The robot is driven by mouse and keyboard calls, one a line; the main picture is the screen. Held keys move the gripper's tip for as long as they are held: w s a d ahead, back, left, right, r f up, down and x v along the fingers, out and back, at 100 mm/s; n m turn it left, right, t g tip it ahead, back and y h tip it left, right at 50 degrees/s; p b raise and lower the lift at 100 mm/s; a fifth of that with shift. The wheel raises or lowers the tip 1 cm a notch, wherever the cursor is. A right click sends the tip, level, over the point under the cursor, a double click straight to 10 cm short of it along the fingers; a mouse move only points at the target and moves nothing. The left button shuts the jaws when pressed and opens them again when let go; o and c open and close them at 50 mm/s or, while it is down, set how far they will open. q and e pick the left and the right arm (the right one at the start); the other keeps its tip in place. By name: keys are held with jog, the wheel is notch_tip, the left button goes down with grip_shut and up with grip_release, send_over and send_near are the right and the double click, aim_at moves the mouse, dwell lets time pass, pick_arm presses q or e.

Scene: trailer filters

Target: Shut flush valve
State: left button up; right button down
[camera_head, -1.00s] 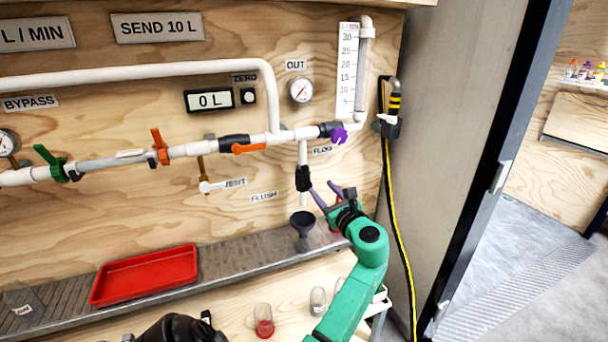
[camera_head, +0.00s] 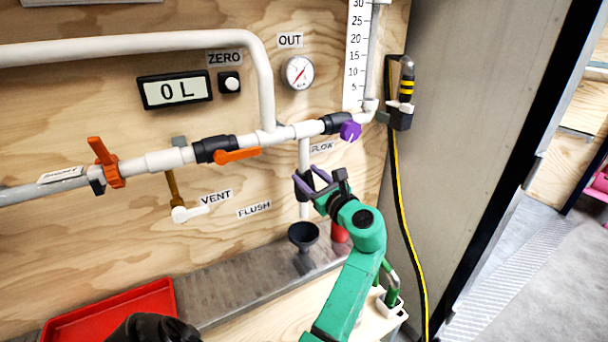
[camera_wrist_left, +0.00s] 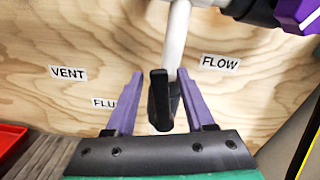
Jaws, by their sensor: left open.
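The black flush valve (camera_wrist_left: 160,100) sits on a white vertical pipe, right of the FLUSH label (camera_head: 254,209). In the left wrist view its black lever points toward the camera. My left gripper (camera_head: 309,180) is open, with its purple fingers on either side of the valve. In the left wrist view the left gripper (camera_wrist_left: 160,102) shows a gap between each finger and the valve, clearer on the left; contact on the right is hard to tell. In the head view the gripper partly hides the valve. My right gripper is not identifiable in view.
A black funnel (camera_head: 303,236) stands below the pipe on the metal ledge (camera_head: 235,290), with a red object (camera_head: 340,233) beside it. A purple knob (camera_head: 350,131) and orange-handled valve (camera_head: 237,156) are above. A yellow-black cable (camera_head: 401,210) hangs on the right.

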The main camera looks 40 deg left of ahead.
pick_arm(q)
jog(key=shift+d+r, duration=0.1)
jog(key=shift+d, duration=0.1)
jog(key=shift+c, duration=0.3)
grip_shut()
jog(key=shift+s, duration=0.1)
dwell(0.8)
